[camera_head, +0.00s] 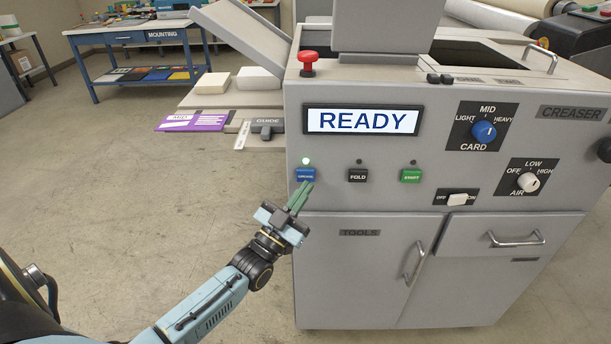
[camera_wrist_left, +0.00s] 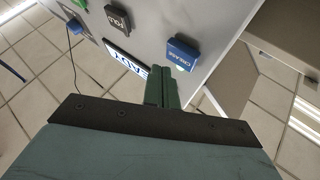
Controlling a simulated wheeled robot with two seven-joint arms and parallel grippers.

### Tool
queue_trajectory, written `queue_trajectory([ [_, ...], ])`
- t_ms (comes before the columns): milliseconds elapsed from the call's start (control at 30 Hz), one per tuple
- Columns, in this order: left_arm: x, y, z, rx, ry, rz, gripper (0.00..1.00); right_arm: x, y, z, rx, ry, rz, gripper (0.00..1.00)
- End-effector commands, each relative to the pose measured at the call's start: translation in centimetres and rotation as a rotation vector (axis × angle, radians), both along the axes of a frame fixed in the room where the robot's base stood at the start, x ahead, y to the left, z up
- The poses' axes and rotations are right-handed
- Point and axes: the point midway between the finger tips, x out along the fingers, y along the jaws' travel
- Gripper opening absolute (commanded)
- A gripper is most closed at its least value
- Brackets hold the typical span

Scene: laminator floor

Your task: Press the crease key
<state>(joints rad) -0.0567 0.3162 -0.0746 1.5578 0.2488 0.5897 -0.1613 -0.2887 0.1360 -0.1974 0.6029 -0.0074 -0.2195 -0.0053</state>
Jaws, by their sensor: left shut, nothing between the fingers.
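The blue crease key (camera_head: 305,175) sits on the front of the grey creaser, below the display (camera_head: 362,120) that reads READY. A green lamp (camera_head: 306,161) is lit above the key. My left gripper (camera_head: 302,194) is shut and empty, with its green fingertips just below the key in the head view. The crease key (camera_wrist_left: 183,54) also shows in the left wrist view, beyond the shut green fingers (camera_wrist_left: 161,88). I cannot tell whether the fingertips touch it. My right gripper is not in view.
The black fold key (camera_head: 358,176) and green start key (camera_head: 411,176) are to the right on the same panel. A red stop button (camera_head: 308,62) stands on top. Below are a TOOLS door (camera_head: 355,270) and a drawer (camera_head: 505,245). The floor at left is clear.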

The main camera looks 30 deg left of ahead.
Motion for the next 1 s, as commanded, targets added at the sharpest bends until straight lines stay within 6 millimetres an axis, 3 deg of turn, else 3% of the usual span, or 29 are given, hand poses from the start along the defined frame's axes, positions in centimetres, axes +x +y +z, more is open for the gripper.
queue_trajectory([
  [500, -4.3, -2.6, 0.2, -0.001, 0.002, 0.000, 0.00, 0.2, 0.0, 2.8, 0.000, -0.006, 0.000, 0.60],
  [867, -4.6, -2.8, 0.0, -0.001, 0.002, 0.000, 0.00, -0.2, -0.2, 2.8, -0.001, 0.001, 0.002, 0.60],
  [967, -4.5, -2.9, -1.6, 0.000, 0.049, 0.001, 0.00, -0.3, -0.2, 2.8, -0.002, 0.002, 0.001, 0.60],
  [1000, -4.5, -2.9, -3.2, 0.002, 0.096, 0.003, 0.00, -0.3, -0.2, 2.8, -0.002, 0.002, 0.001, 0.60],
])
